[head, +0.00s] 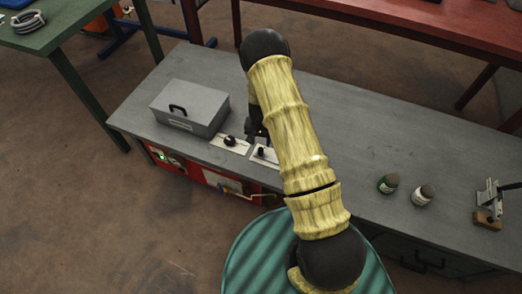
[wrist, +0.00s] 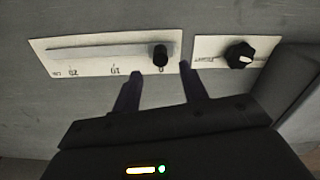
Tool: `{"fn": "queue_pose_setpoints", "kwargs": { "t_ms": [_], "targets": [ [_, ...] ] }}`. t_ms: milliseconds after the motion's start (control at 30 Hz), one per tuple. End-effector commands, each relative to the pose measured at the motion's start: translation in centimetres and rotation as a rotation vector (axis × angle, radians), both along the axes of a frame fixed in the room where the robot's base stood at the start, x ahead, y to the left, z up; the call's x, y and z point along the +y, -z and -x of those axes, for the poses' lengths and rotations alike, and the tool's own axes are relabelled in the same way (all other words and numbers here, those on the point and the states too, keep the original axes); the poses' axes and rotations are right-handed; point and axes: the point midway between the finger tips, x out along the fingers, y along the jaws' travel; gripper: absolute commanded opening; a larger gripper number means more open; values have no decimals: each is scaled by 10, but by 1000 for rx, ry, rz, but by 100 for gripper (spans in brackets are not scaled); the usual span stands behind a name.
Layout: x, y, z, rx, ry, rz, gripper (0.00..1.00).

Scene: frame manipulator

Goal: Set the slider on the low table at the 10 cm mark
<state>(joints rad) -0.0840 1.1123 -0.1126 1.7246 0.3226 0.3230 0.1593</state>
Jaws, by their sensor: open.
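The slider is a black knob (wrist: 160,55) on a pale panel (wrist: 85,68) with a grey slot and a scale marked 0, 10 and 20. The knob stands at the 0 end of the slot. In the head view the slider knob (head: 261,152) shows on the grey low table (head: 340,130), its panel partly hidden by my arm. My gripper (wrist: 160,70) is open and empty. Its two dark fingertips point towards the slider knob, one on each side of it in the picture; contact cannot be told. In the head view the gripper is mostly hidden behind my arm.
A second panel with a black rotary knob (wrist: 240,54) sits beside the slider panel; it also shows in the head view (head: 230,141). A grey lidded box (head: 190,107) stands left of it. Two small jars (head: 388,183) and a clamp-like device (head: 488,205) stand to the right.

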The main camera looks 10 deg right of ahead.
Motion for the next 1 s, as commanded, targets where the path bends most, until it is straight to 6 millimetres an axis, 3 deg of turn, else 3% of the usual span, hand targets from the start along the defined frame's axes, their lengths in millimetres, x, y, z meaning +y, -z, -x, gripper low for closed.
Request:
{"fn": "queue_pose_setpoints", "kwargs": {
  "t_ms": [100,333,733,967,1000],
  "targets": [
    [0,23,1,2,0,-1,43],
    [0,58,1,1,-1,0,43],
    [0,66,0,0,-1,0,43],
    [0,66,0,0,-1,0,0],
    [0,66,0,0,-1,0,0]
  ]
}}
